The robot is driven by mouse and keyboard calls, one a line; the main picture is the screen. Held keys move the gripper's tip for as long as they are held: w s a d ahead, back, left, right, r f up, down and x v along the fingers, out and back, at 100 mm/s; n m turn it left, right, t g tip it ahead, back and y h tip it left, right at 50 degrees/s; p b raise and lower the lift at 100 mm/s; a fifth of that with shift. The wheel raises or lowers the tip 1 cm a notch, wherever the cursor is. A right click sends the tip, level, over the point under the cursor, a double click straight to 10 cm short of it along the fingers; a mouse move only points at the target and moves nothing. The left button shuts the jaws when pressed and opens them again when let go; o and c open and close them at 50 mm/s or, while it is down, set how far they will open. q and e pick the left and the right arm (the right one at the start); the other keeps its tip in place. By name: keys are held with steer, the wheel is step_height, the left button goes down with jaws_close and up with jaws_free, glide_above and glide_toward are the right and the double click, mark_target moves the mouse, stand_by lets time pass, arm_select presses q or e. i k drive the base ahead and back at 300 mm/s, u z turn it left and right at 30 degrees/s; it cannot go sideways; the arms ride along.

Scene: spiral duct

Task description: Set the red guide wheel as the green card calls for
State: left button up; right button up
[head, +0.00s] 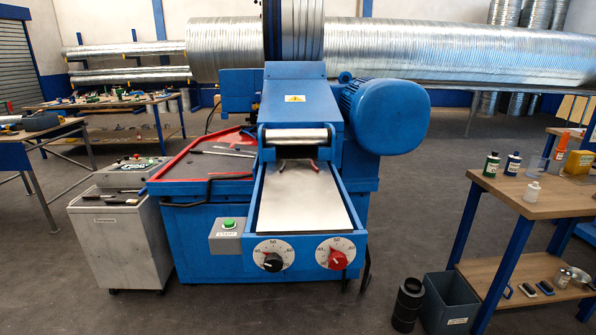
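The red guide wheel appears to be the red knob on a white round dial (336,253) at the front right of the blue machine (305,105). Its dial has printed numbers, too small to read surely, so I cannot tell its exact setting. A similar dial with a black knob (272,256) sits to its left. No green card can be made out in the head view. Neither of my grippers is in view.
A grey box with a green button (229,226) is left of the dials. A grey cabinet (122,240) stands further left. A wooden bench (530,195) with bottles, a grey bin (449,303) and a black cylinder (408,305) are at right. Floor before the dials is clear.

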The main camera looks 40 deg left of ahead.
mark_target(337, 261)
steer(key=z, duration=1.2)
steer(key=i, duration=1)
steer(key=u, duration=3.1)
steer(key=k, duration=0.85)
steer(key=z, duration=1.3)
